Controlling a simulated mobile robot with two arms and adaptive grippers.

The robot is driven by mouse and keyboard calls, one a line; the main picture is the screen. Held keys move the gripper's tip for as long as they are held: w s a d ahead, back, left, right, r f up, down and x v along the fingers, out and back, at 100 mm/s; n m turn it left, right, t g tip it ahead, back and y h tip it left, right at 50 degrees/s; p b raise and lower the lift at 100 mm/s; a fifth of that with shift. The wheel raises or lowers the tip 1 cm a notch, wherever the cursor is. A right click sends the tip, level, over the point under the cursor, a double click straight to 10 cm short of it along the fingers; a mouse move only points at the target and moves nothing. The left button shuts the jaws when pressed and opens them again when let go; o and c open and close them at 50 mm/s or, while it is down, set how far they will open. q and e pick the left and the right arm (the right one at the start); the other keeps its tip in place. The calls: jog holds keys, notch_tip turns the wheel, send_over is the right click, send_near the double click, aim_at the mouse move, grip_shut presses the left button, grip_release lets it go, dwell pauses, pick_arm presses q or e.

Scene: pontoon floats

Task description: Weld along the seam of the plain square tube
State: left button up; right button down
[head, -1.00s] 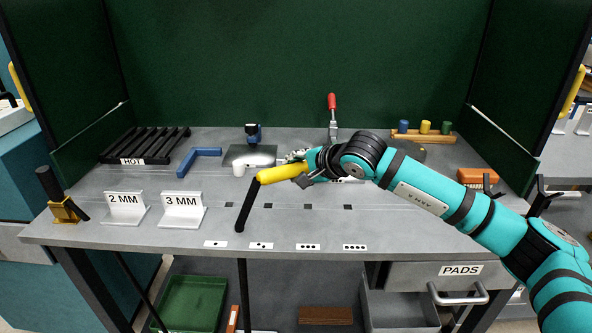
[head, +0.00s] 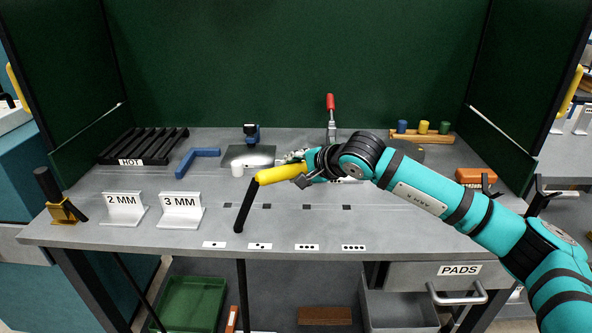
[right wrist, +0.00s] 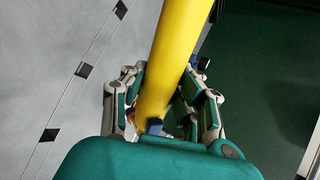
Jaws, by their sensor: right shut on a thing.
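My right gripper (head: 302,178) is shut on a yellow torch-like tool (head: 278,174) above the middle of the bench. The right wrist view shows its yellow body (right wrist: 177,50) between the fingers. A black rod-like part (head: 245,206) slopes down from the tool's left end to just over the bench front. I cannot tell whether its tip touches the bench. A grey metal piece (head: 260,160) lies behind the tool with a blue-and-black clamp-like thing (head: 251,134) at it. I cannot make out a plain square tube or its seam. My left gripper is not in view.
A black slatted rack marked HOT (head: 145,147), a blue angle (head: 197,157), and 2 MM (head: 124,206) and 3 MM (head: 181,207) stands occupy the left. A red-handled clamp (head: 331,118) stands behind. A wooden rack (head: 422,136) and brown block (head: 476,177) are right. The front strip is mostly clear.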

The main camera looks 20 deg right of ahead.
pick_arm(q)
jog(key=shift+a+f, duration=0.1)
pick_arm(e)
jog(key=shift+d+r, duration=0.1)
jog(key=shift+d, duration=0.1)
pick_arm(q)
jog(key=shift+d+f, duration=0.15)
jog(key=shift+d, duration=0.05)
pick_arm(e)
jog(key=shift+s+d, duration=0.1)
jog(key=shift+d, duration=0.25)
pick_arm(q)
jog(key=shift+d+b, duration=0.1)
jog(key=shift+b, duration=0.2)
pick_arm(e)
jog(key=shift+d, duration=0.1)
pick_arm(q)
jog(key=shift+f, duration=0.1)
pick_arm(e)
jog(key=shift+s+d, duration=0.1)
jog(key=shift+d, duration=0.05)
dwell(0.3)
pick_arm(q)
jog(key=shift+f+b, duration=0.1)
jog(key=shift+b, duration=0.2)
pick_arm(e)
jog(key=shift+s+d, duration=0.15)
jog(key=shift+d, duration=0.35)
jog(key=shift+d, duration=0.2)
dwell(0.7)
